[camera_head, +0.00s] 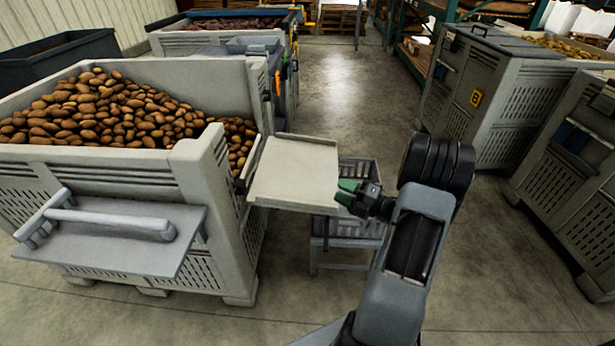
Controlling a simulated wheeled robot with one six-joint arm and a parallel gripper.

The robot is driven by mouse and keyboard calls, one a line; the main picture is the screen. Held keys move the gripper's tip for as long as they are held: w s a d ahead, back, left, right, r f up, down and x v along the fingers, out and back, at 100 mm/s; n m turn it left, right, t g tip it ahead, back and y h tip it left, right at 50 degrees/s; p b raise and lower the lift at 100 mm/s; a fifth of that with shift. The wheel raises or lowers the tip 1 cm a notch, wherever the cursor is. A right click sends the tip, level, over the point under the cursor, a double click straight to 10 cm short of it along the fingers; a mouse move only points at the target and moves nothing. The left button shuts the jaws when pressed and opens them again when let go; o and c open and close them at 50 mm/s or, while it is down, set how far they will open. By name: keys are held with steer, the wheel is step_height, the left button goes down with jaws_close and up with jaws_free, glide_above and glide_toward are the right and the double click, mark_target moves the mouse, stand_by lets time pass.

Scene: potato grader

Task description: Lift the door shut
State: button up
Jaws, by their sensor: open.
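The door (294,172) is a pale, flat panel on the right side of the large grey potato bin (90,172). It lies folded out, roughly level, beside a gap in the bin wall where potatoes show. My gripper (347,189), with green fingertips, is open at the right edge of the door, near its front corner. Nothing shows between its fingers. I cannot tell whether the fingertips touch the door or sit just above or below its edge. The underside of the door is hidden.
A grey slatted crate (350,228) on a low stand is under and beside the door. A grey shelf with a bar (120,240) juts from the bin's front. Grey bins (490,95) stand at the right. The concrete aisle (345,85) behind the door is clear.

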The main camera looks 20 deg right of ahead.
steer(key=x, duration=1.2)
steer(key=shift+c, duration=0.2)
jaws_close()
stand_by(1.0)
steer(key=shift+o, duration=0.2)
jaws_free()
steer(key=shift+s+d, duration=0.1)
steer(key=v, duration=1.3)
steer(key=shift+s+d, duration=0.2)
steer(key=shift+s, duration=0.05)
